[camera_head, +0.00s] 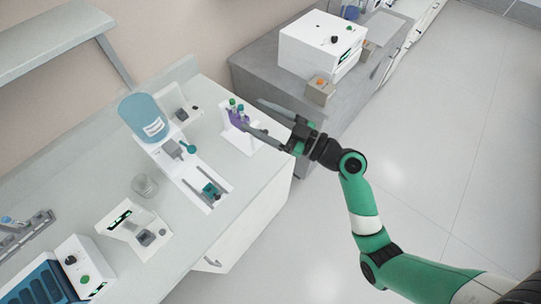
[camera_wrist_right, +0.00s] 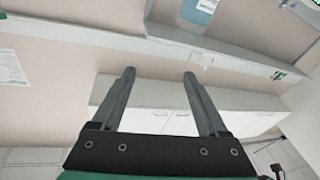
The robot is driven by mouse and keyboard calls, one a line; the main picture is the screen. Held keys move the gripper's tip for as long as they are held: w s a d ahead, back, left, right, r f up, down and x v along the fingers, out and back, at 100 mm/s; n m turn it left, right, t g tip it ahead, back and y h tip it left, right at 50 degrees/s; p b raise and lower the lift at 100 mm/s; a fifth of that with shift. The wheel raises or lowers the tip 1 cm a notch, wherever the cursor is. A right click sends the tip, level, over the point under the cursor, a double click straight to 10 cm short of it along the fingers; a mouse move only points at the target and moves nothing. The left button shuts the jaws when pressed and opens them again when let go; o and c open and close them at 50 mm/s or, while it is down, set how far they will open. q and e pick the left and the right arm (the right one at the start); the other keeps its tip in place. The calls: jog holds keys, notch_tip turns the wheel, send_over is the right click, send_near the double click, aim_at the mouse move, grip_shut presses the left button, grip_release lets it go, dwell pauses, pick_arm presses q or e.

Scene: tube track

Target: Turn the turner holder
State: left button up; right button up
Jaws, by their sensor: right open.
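A long white track unit (camera_head: 178,172) lies on the bench, with a teal-and-grey holder piece (camera_head: 211,190) near its front end and a teal knob with a grey block (camera_head: 187,147) higher up. I cannot tell which of these is the turner holder. Nothing shows between the fingers in the right wrist view (camera_wrist_right: 160,76). My left gripper is not in view.
A large blue bottle (camera_head: 143,117) stands behind the track. A glass beaker (camera_head: 144,186) and a white device (camera_head: 136,228) are left of it. A white box (camera_head: 322,46) stands on the grey side counter. The floor at right is clear.

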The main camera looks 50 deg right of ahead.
jog(key=s+d+f+m+g+h+b, duration=0.1)
jog(key=s+d+f+m+h+b, duration=0.2)
jog(key=f, duration=0.7)
jog(key=s+d+f+m+h+b, duration=0.2)
jog(key=s+d+f+b, duration=0.25)
jog(key=f, duration=0.65)
pick_arm(q)
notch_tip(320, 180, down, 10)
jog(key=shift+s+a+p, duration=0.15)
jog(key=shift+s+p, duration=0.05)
jog(key=shift+p, duration=0.25)
pick_arm(e)
jog(key=w, duration=1.2)
jog(key=shift+w+r, duration=0.4)
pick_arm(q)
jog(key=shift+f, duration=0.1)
pick_arm(e)
jog(key=shift+c, duration=0.4)
grip_shut()
